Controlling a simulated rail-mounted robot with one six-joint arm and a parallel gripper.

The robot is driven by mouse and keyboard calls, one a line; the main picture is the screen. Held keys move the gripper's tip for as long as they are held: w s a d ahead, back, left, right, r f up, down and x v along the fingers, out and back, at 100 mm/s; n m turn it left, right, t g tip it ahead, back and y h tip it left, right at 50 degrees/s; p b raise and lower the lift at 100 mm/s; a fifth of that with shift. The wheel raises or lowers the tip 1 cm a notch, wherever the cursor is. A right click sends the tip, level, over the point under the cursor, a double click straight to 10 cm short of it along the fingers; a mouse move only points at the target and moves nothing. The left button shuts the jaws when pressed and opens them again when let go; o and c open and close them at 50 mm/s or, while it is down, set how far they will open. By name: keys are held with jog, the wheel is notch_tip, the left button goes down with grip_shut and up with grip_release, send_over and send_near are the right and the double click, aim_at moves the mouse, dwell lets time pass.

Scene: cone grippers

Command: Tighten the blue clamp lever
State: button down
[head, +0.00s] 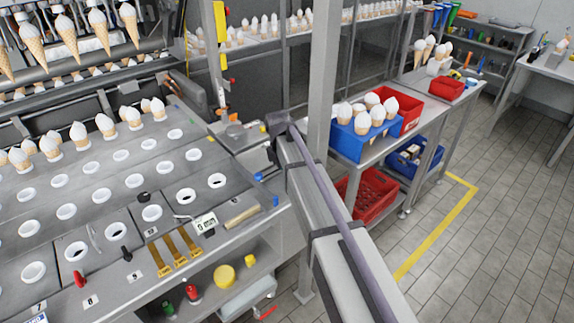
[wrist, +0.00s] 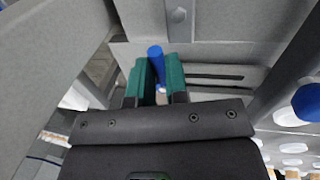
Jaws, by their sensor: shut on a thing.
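The blue clamp lever (wrist: 155,53) shows in the wrist view as a short blue rod between the two teal fingers of my gripper (wrist: 158,70). The fingers are shut on it, one on each side, and its tip sticks out beyond them. The lower part of the lever is hidden between the fingers. In the head view my arm reaches up from the bottom to the machine's right end. I cannot make out the fingers or the held lever there.
A machine plate (head: 105,213) with white-ringed holes and several cones lies at left. A grey post (head: 322,85) rises close beside my arm. A blue crate (head: 346,145) with cones stands on a bench at right. Another blue knob (wrist: 307,103) is at right in the wrist view.

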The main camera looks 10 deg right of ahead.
jog(key=shift+d, duration=0.1)
jog(key=shift+w+d+n, duration=0.1)
jog(key=shift+d+n, duration=0.05)
jog(key=shift+n, duration=0.55)
jog(key=shift+w+d+n, duration=0.1)
jog(key=shift+n, duration=0.6)
jog(key=shift+w+d+n+t+y, duration=0.15)
jog(key=shift+n+t+y, duration=0.05)
jog(key=shift+n, duration=0.55)
jog(key=shift+w+d+n+t+y, duration=0.15)
jog(key=shift+n+t+y, duration=0.05)
jog(key=shift+n, duration=0.55)
jog(key=c, duration=1.1)
grip_release()
jog(key=shift+r, duration=0.1)
jog(key=r+p, duration=0.3)
jog(key=s+r+p, duration=0.1)
jog(key=r+p, duration=0.3)
jog(key=a+r+p, duration=0.1)
jog(key=r+p, duration=0.2)
jog(key=shift+s+r+p, duration=0.25)
jog(key=shift+s+p, duration=0.05)
jog(key=shift+s, duration=0.1)
